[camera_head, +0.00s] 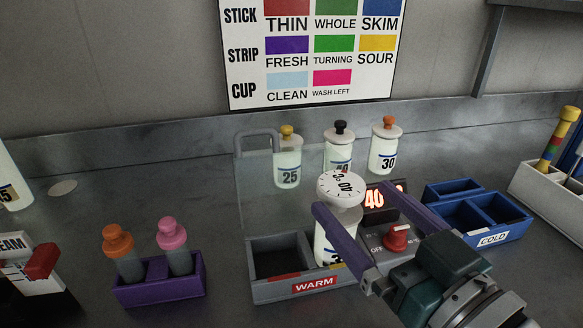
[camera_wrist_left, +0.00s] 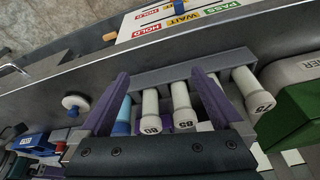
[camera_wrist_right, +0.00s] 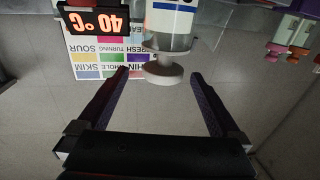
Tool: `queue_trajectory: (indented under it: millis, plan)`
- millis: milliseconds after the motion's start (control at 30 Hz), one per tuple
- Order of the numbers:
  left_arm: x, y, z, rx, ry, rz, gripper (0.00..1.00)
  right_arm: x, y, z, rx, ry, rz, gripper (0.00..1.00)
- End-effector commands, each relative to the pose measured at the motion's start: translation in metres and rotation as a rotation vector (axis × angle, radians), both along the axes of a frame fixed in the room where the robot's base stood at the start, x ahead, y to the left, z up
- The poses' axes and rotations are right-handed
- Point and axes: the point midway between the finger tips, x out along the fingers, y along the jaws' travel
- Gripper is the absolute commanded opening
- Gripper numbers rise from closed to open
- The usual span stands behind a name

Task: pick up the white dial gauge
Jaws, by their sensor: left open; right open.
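The white dial gauge (camera_head: 341,187) is a round disc with dark markings, atop a white bottle (camera_head: 333,244) in the WARM tray (camera_head: 285,290). In the right wrist view the gauge (camera_wrist_right: 163,72) appears as a pale disc under the inverted bottle (camera_wrist_right: 172,22). My right gripper (camera_head: 351,198) is open, with one purple finger on either side of the gauge in the head view. The fingers look apart from it; contact cannot be confirmed. My left gripper (camera_wrist_left: 160,73) is open and empty, shown only in its wrist view, over a rack of pale bottles (camera_wrist_left: 183,108).
A clear panel (camera_head: 262,190) stands behind the tray's left part. A red-knob control box (camera_head: 410,262) and blue COLD tray (camera_head: 482,212) are right. A purple holder (camera_head: 160,287) with two capped bottles is left. Several capped bottles (camera_head: 384,150) stand behind.

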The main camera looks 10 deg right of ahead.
Motion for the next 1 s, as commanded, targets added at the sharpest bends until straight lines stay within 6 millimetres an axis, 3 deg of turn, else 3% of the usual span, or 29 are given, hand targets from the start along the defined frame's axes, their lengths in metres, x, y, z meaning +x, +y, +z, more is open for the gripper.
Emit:
queue_trajectory:
  millis: [500,767,1000]
  plan:
    - [0.0,0.0,-0.002,-0.001,-0.002,0.001,1.0,0.061,0.019,0.004,0.001,0.001,0.001,1.0]
    - [0.0,0.0,-0.002,-0.001,-0.002,0.001,1.0,0.065,0.02,0.005,0.0,0.003,0.001,1.0]
    - [0.0,0.0,-0.002,0.0,-0.001,0.001,1.0,0.065,0.02,0.005,-0.001,0.003,0.001,0.76]
